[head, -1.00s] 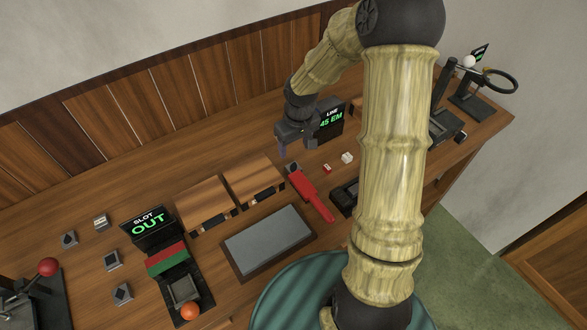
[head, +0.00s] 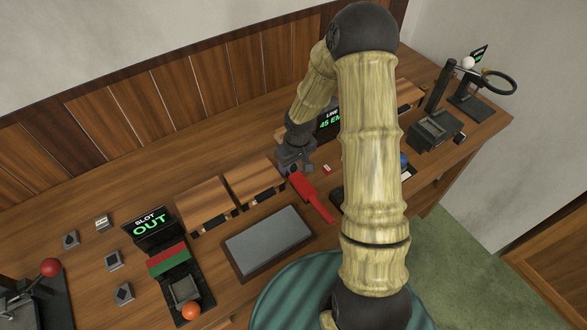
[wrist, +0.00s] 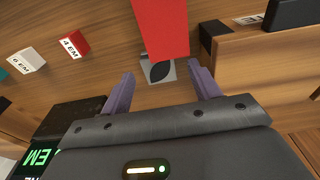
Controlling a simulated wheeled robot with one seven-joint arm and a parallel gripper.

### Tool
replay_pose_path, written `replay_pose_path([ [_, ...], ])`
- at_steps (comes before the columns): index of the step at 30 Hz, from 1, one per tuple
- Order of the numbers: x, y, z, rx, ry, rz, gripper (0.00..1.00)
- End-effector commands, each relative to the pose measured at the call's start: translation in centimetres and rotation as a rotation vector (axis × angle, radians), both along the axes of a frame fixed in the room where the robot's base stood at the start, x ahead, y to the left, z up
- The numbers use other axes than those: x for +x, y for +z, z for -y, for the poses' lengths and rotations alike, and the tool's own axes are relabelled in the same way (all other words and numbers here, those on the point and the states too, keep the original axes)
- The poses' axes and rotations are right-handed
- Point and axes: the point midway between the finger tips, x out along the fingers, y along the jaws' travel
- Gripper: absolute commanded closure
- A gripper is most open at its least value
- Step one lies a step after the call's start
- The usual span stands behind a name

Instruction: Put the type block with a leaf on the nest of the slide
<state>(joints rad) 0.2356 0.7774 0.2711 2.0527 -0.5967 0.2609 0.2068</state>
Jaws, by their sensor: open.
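A grey type block (wrist: 168,72) with a dark leaf-like mark shows in the wrist view, partly hidden behind a red bar. My gripper (wrist: 162,84) is open, its two purple fingers on either side of this block and apart from it. In the head view my gripper (head: 294,168) is low over the bench, by the upper end of the red bar, and hides the block. The black slide (head: 203,286) lies at lower left in the head view, with a square grey nest (head: 184,289) and an orange knob (head: 191,311). No block shows in the nest.
The red bar (head: 312,198) lies right beside the block; it also shows in the wrist view (wrist: 160,28). A red 4 EM piece (wrist: 74,44) is nearby.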

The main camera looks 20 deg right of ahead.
Motion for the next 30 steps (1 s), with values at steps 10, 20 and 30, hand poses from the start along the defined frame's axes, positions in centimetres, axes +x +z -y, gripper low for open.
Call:
replay_pose_path([
  [10, 0.18, -1.21, -0.04, 0.000, -0.001, 0.001, 0.38],
  [20, 0.17, -1.18, -0.04, 0.000, -0.001, 0.001, 0.40],
  [30, 0.19, -1.16, -0.04, 0.001, -0.001, 0.002, 0.96],
])
